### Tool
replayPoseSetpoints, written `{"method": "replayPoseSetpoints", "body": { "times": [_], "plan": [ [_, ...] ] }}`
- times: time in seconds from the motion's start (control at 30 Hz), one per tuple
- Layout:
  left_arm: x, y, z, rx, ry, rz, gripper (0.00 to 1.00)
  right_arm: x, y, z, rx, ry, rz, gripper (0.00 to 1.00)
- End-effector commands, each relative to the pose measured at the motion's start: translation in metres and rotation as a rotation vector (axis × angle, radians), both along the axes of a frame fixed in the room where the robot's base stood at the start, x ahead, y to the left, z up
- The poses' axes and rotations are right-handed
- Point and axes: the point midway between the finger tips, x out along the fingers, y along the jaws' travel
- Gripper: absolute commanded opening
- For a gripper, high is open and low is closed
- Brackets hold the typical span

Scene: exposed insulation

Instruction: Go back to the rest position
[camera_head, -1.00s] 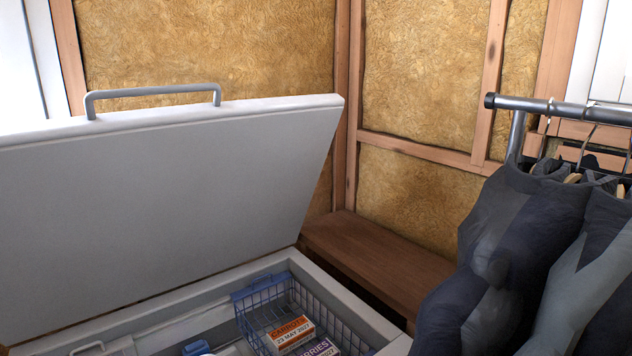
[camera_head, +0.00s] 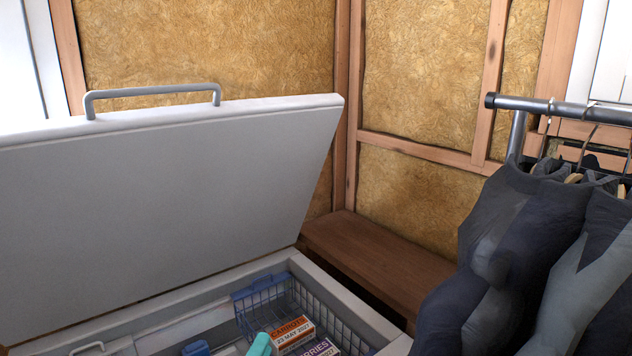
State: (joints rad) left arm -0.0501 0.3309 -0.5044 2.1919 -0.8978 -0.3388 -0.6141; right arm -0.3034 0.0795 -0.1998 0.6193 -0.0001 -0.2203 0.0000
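The chest freezer stands open at the lower left, its grey lid (camera_head: 170,200) tilted up with a bar handle (camera_head: 152,92) on top. A blue wire basket (camera_head: 335,310) hangs inside at the right end. It holds a carrots box (camera_head: 291,331) dated 23 May 2027 and a second box (camera_head: 322,347), its label partly cut off. A teal rounded tip (camera_head: 261,345) shows at the bottom edge beside the carrots box. It seems to be part of my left gripper; the rest is below the picture, so its opening is hidden. My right gripper does not show.
Dark garments (camera_head: 525,255) hang from a metal rail (camera_head: 560,107) at the right, close to the freezer. A brown wooden bench (camera_head: 375,260) runs behind the freezer's right end. Exposed insulation walls (camera_head: 210,45) close off the back. A blue item (camera_head: 196,348) lies low in the freezer.

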Motion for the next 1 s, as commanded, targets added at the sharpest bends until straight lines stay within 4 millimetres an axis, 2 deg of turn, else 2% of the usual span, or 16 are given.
{"method": "replayPoseSetpoints", "body": {
  "times": [0.03,0.1,0.2,0.3,0.4,0.5,0.77,0.8,1.0],
  "plan": [
    [-0.002,0.029,-0.023,-0.175,0.167,0.096,0.32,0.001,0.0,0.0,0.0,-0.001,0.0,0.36],
    [-0.013,0.065,-0.061,-0.412,0.397,0.233,0.32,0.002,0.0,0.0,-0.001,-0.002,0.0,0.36],
    [-0.044,0.098,-0.114,-0.688,0.683,0.414,0.32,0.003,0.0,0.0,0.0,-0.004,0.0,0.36],
    [-0.08,0.113,-0.153,-0.876,0.893,0.559,0.32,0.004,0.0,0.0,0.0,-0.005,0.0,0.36],
    [-0.115,0.119,-0.18,-1.007,1.055,0.678,0.32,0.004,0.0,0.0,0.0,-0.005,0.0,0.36],
    [-0.147,0.121,-0.198,-1.107,1.188,0.78,0.32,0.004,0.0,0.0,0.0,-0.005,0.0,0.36],
    [-0.226,0.117,-0.222,-1.282,1.474,1.02,0.32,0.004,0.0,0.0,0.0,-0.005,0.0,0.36],
    [-0.221,0.116,-0.237,-1.278,1.475,1.021,0.32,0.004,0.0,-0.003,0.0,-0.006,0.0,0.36],
    [-0.208,0.114,-0.299,-1.261,1.487,1.033,0.32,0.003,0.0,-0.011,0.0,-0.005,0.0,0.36]
  ]
}}
